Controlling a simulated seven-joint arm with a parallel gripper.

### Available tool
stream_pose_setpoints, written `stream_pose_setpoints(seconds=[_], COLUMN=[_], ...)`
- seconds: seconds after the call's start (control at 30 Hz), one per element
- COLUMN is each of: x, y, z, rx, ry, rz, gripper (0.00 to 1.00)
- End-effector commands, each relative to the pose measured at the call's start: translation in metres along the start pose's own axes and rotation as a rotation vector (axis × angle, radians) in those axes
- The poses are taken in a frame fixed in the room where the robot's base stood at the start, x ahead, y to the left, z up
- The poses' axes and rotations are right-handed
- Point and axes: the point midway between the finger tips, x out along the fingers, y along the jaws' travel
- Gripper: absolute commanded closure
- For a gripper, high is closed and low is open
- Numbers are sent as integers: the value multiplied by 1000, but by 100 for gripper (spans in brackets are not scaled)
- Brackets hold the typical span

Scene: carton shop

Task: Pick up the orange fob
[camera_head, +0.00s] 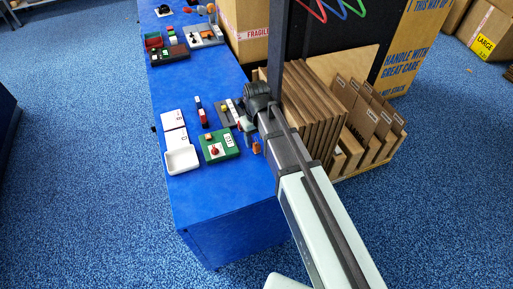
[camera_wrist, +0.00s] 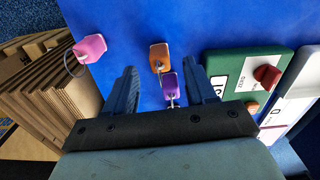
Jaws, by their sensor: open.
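The orange fob (camera_wrist: 158,53) lies on the blue table in the wrist view, with a metal ring at its lower end. It lies ahead of and between the fingers, a little beyond the fingertips. In the head view a small orange shape (camera_head: 256,148) shows near the table's right edge, beside my arm. My gripper (camera_wrist: 164,78) is open, its two dark fingers apart and nothing held between them. A purple fob (camera_wrist: 169,84) lies just below the orange one, between the fingers; its ring is partly seen. In the head view my gripper (camera_head: 246,128) is partly hidden by the wrist.
A pink fob (camera_wrist: 90,46) with a ring lies left of the fingers. A green box with a red knob (camera_wrist: 222,65) stands close to the right finger. A white tray (camera_head: 182,160) lies farther left. Cardboard sheets (camera_head: 305,105) stand beyond the table's right edge.

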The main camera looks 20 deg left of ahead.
Motion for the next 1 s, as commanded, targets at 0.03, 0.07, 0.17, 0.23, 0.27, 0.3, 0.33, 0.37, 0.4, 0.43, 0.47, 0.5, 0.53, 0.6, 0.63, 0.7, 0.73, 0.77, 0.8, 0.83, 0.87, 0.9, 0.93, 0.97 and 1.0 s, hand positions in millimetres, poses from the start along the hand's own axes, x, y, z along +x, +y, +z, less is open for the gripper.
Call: stream_pose_setpoints(seconds=[0.03, 0.07, 0.17, 0.23, 0.27, 0.3, 0.33, 0.37, 0.4, 0.43, 0.47, 0.5, 0.53, 0.6, 0.63, 0.7, 0.73, 0.77, 0.8, 0.83, 0.87, 0.9, 0.93, 0.97, 1.0], x=[7, 11, 23, 30, 32, 34, 35, 36, 36, 36, 36, 36, 36, 36, 36, 36, 36, 36, 36, 36, 36, 36, 36, 36, 36], y=[0, 0, 0, 0, 0, 0, 0, 0, 0, 0, 0, 0, 0, 0, 0, 0, 0, 0, 0, 0, 0, 0, 0, 0, 0], z=[-1, -1, -1, -1, -1, -1, -1, -1, -1, -1, -1, -1, -1, -1, -1, -1, -1, -1, -1, -1, -1, -1, -1, -1, -1], rx=[0, 0, 0, 0, 0, 0, 0, 0, 0, 0, 0, 0, 0, 0, 0, 0, 0, 0, 0, 0, 0, 0, 0, 0, 0], ry=[-1, -2, -2, -2, -2, -1, -1, -1, 0, 0, 0, 0, 0, 0, 0, 0, 0, 0, 0, 0, 0, 0, 0, 0, 0], rz=[0, 0, 0, 0, 0, 0, 0, 0, 0, 0, 0, 0, 0, 0, 0, 0, 0, 0, 0, 0, 0, 0, 0, 0, 0], gripper=[45, 45, 45, 45, 45, 45, 45, 45, 45, 45, 45, 45, 45, 49, 52, 59, 62, 65, 69, 72, 74, 78, 81, 84, 88])
